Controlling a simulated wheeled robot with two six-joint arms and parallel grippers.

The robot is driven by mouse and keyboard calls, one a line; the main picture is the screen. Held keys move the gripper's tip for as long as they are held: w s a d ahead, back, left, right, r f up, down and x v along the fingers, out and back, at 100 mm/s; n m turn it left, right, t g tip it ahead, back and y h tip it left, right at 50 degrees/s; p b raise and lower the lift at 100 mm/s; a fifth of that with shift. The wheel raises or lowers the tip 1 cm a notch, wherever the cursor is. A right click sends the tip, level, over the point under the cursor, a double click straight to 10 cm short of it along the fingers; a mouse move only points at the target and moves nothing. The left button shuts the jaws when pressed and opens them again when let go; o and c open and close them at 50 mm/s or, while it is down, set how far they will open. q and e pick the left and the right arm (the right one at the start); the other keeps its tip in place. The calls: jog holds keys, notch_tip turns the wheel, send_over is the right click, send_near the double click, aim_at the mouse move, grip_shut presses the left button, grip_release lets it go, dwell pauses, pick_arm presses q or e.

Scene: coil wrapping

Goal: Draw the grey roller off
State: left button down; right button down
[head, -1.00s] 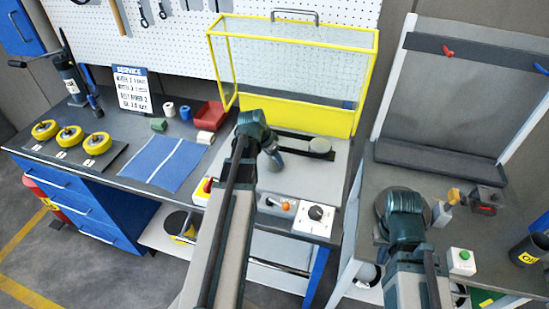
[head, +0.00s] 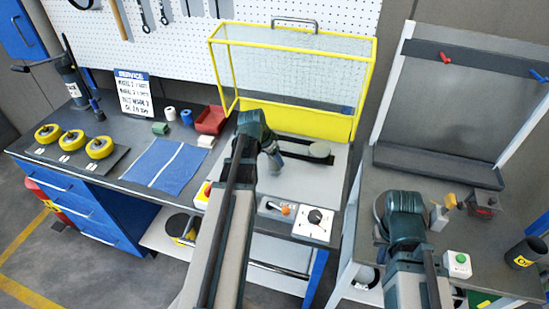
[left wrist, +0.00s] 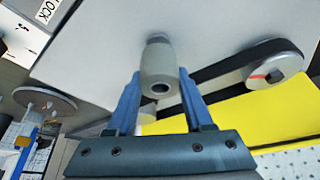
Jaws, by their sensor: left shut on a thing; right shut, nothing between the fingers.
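The grey roller (left wrist: 158,70) is between the blue fingers of my left gripper (left wrist: 156,92), which is shut on it in the left wrist view. Its bored end faces the camera and its far end meets the pale machine deck; I cannot tell whether they touch. In the head view my left gripper (head: 275,160) reaches down at the deck (head: 305,185), left of the dark belt (head: 293,146), and mostly hides the roller. The belt loops around a grey pulley (left wrist: 275,65). My right gripper (head: 392,212) is over the right bench, fingers hidden behind its wrist, shut and empty.
A yellow-framed mesh guard (head: 295,75) stands behind the deck. A control panel with a dial (head: 314,222) is at its front. A blue mat (head: 165,164), a red bin (head: 210,120) and several yellow rollers lie left.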

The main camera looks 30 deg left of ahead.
pick_arm(q)
jog(key=shift+r+p, duration=2.85)
jog(key=shift+r, duration=0.2)
jog(key=shift+f, duration=0.1)
